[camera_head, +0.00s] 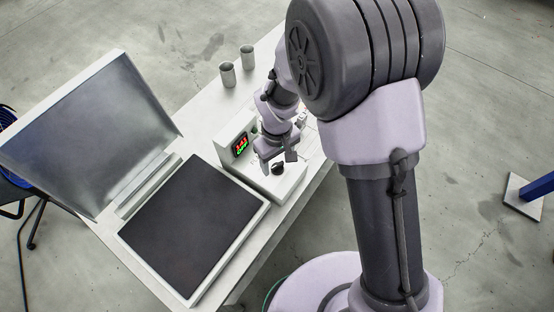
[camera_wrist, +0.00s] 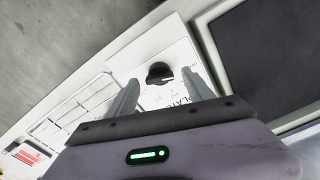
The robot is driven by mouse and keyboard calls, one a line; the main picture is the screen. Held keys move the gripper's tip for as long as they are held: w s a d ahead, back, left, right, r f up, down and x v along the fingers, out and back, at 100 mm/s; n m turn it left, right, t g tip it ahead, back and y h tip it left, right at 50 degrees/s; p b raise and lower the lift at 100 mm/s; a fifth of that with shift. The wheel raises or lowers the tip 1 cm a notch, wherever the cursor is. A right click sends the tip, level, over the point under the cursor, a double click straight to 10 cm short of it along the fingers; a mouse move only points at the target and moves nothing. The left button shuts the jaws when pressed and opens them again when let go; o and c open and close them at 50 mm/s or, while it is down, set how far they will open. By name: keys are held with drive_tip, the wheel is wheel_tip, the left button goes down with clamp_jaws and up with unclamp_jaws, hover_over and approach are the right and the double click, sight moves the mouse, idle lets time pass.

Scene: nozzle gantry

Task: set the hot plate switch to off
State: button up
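The hot plate is a dark square plate (camera_head: 195,218) in a pale frame, with a raised lid (camera_head: 92,133) behind it at the left. Its white control box stands to the right of the plate with a lit red and green display (camera_head: 240,145). A round black switch knob (camera_head: 278,169) sits on the box; it also shows in the wrist view (camera_wrist: 159,73), with a pale pointer mark. My gripper (camera_head: 277,160) is above the box close to the knob. In the wrist view its two fingers (camera_wrist: 160,88) are apart, one to each side of the knob, and nothing is between them gripped.
Two grey cups (camera_head: 228,75) (camera_head: 247,56) stand at the back of the white table (camera_head: 208,98). A white panel with marked rows (camera_wrist: 75,118) and a red label lie left in the wrist view. Concrete floor surrounds the table.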

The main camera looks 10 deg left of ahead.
sight(278, 164)
wheel_tip(278, 164, up, 17)
drive_tip(key=p, duration=0.4)
drive_tip(key=shift+r, duration=0.2)
drive_tip(key=shift+d, duration=0.1)
drive_tip(key=s+d+m+t+y+b, duration=0.1)
drive_tip(key=s+d+m+t+b, duration=0.2)
drive_tip(key=s+d+m+b, duration=0.3)
drive_tip(key=s+d+m+t+y+b, duration=0.1)
drive_tip(key=s+d+m+b, duration=0.5)
drive_tip(key=d, duration=0.7)
drive_tip(key=shift+s+r+m+t+b, duration=0.3)
drive_tip(key=shift+m+t+b, duration=0.65)
drive_tip(key=shift+b, duration=0.25)
drive_tip(key=shift+d, duration=0.1)
